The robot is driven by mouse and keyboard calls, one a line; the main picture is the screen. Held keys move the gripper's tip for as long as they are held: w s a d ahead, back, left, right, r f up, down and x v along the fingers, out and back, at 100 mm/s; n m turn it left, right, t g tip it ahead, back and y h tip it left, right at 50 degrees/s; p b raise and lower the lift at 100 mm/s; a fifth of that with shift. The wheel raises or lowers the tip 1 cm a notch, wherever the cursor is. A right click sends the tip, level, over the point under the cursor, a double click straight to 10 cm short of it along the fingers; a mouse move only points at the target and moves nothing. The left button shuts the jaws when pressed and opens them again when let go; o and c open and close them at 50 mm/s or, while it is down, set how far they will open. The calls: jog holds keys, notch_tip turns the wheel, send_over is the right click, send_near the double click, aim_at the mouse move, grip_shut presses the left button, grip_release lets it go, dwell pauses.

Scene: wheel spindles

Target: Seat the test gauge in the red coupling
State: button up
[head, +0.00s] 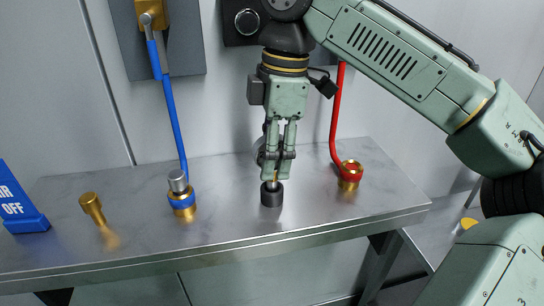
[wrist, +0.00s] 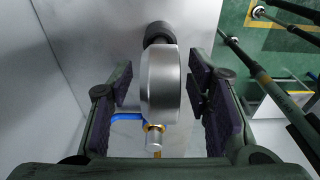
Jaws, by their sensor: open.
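The test gauge (wrist: 161,85), a round silver body, stands between my finger pads in the wrist view. My gripper (wrist: 166,100) is open, with a gap beside the gauge on each side. In the head view my gripper (head: 277,172) points down over a black round stand (head: 271,195) and mostly hides the gauge; a short brass stem shows just above the stand. The stand also shows in the wrist view (wrist: 158,34). The red coupling (head: 350,174), brass with a red ring, stands to the right at the end of the red hose, with nothing visible in it.
A blue-ringed brass coupling (head: 182,200) with a grey plug on top stands left, on the blue hose (head: 169,110). A brass fitting (head: 93,208) and a blue sign (head: 20,205) are farther left. The bench (head: 225,225) is clear between stand and red coupling.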

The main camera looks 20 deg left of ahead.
jog(key=shift+c, duration=0.5)
grip_shut()
